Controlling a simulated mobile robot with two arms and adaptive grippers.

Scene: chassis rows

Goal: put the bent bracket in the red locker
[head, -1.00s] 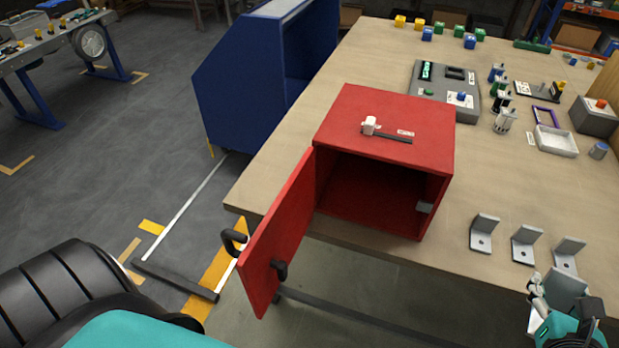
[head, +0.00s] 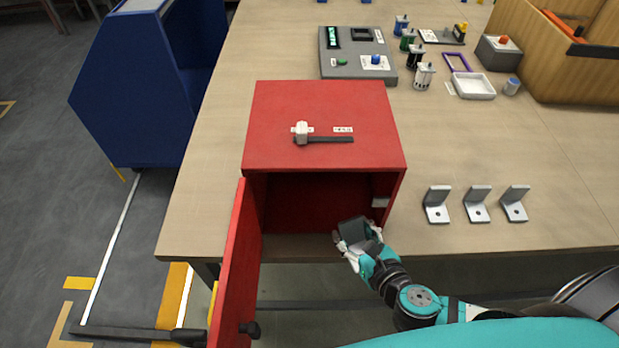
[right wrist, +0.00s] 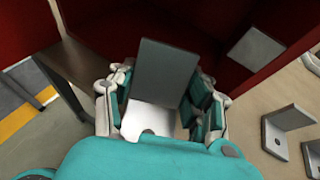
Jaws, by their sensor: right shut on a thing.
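The red locker (head: 325,120) stands on the table with its door (head: 235,270) swung open toward the front left. Its dark red inside (head: 310,200) looks empty in the head view. My right gripper (head: 357,240) is at the front of the opening, near the table's edge. It is shut on a grey bent bracket (head: 353,229). In the right wrist view the bracket (right wrist: 162,78) sits between the fingers (right wrist: 160,105), its plate upright and facing the locker's inside. My left gripper is not in view.
Several similar brackets (head: 477,204) stand in a row right of the locker. A blue cabinet (head: 140,90) stands left of the table.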

